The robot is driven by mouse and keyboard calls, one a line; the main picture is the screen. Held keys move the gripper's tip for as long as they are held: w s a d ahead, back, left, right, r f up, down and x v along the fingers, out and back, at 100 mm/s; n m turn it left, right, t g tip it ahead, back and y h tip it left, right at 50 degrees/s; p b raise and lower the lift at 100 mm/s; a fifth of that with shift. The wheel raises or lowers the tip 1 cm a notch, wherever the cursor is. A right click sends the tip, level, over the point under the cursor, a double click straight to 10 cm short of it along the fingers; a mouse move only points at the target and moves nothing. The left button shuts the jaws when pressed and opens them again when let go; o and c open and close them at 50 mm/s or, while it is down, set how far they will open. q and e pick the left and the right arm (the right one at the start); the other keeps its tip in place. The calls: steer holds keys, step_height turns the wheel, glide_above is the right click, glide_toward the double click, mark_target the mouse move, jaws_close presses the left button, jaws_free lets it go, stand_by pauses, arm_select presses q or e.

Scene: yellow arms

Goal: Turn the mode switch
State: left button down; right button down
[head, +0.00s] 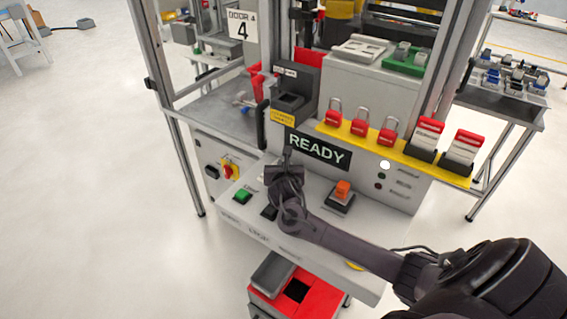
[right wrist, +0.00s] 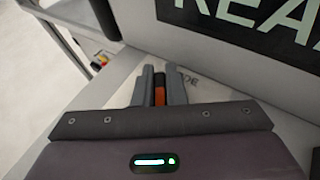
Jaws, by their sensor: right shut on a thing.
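The mode switch (right wrist: 159,95), a small dark knob with an orange part, stands on the pale panel in the right wrist view. Part of its label, ending in "DE", shows beside it. My right gripper (right wrist: 159,75) is shut on the knob, one grey finger on each side. In the head view my right gripper (head: 287,157) is at the panel, below the READY display (head: 318,149), and hides the switch. My left gripper is not in view.
A green button (head: 243,195) sits left of my right gripper and an orange button (head: 343,190) to its right. A red-on-yellow rotary switch (head: 229,168) is on the cabinet side. Red padlocks (head: 358,127) hang above the display. A red cart (head: 282,301) stands below.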

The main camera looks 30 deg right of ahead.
steer(key=m+g+h+p, duration=0.2)
steer(key=m+h+p, duration=0.1)
steer(key=shift+r+g, duration=0.25)
steer(key=shift+g, duration=0.15)
steer(key=shift+f+m+g+h, duration=0.1)
steer(key=shift+m+g+h, duration=0.45)
steer(key=shift+m, duration=0.35)
steer(key=shift+s+d+f+m+g+h+p, duration=0.1)
steer(key=shift+m+g+h+p, duration=0.1)
steer(key=shift+m+g, duration=0.25)
steer(key=shift+s+m+g+h+p, duration=0.1)
steer(key=shift+m+g+h, duration=0.05)
steer(key=shift+m+g, duration=0.3)
steer(key=shift+g, duration=0.25)
steer(key=c, duration=1.5)
jaws_free()
steer(key=shift+w, duration=0.1)
